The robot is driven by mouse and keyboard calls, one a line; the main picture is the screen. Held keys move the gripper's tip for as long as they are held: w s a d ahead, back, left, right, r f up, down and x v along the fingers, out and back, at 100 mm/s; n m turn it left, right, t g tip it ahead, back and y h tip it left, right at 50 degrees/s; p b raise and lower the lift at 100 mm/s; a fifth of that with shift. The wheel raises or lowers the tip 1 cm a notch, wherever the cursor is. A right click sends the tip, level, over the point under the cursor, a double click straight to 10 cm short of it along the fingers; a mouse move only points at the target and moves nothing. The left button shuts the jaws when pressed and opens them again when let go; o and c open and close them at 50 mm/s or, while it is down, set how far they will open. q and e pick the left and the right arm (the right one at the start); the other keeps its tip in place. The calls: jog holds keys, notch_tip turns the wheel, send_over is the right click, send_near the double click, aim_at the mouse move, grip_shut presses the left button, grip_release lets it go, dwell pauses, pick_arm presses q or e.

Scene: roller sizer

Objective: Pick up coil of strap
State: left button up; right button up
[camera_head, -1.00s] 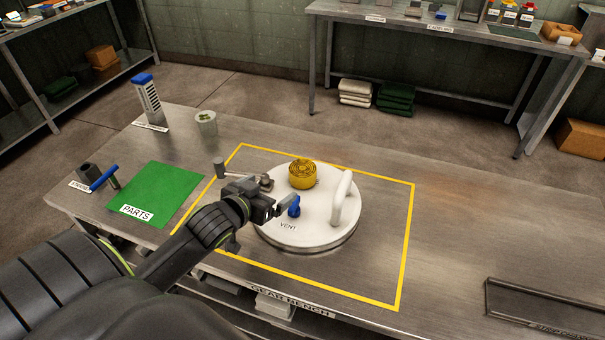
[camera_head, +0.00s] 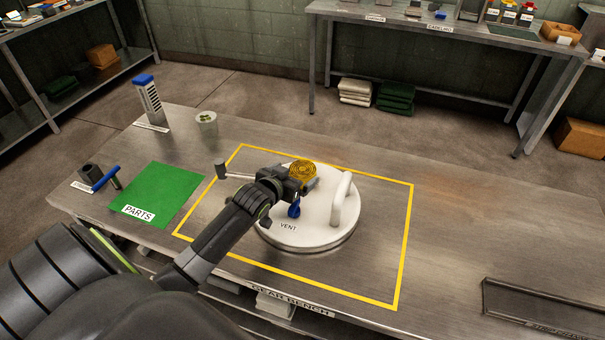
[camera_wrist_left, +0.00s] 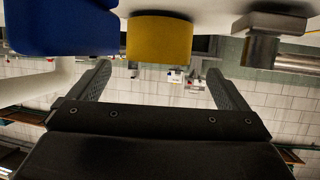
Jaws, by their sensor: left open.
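The yellow coil of strap (camera_head: 303,170) sits on the round white lid (camera_head: 310,237), towards its far side. My left gripper (camera_head: 303,184) is open and low over the lid, right at the near side of the coil, and covers its lower part in the head view. In the left wrist view the coil (camera_wrist_left: 160,40) appears at the top centre, between the lines of the two open fingers (camera_wrist_left: 160,80) and just beyond their tips. Nothing is held. My right gripper is not in view.
A blue vent valve (camera_head: 294,208) stands on the lid close beside my gripper; it also shows in the left wrist view (camera_wrist_left: 60,28). A white handle (camera_head: 341,198) arches at the lid's right. A metal fitting (camera_head: 221,169) is at the left.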

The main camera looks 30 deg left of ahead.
aim_at(303, 169)
pick_arm(q)
jog(key=shift+p+x, duration=0.35)
jog(key=shift+x, duration=1.85)
jog(key=shift+d+r, duration=0.15)
jog(key=shift+r, duration=0.05)
jog(key=c, duration=1.1)
jog(key=shift+w+r, duration=0.1)
jog(key=shift+r, duration=0.05)
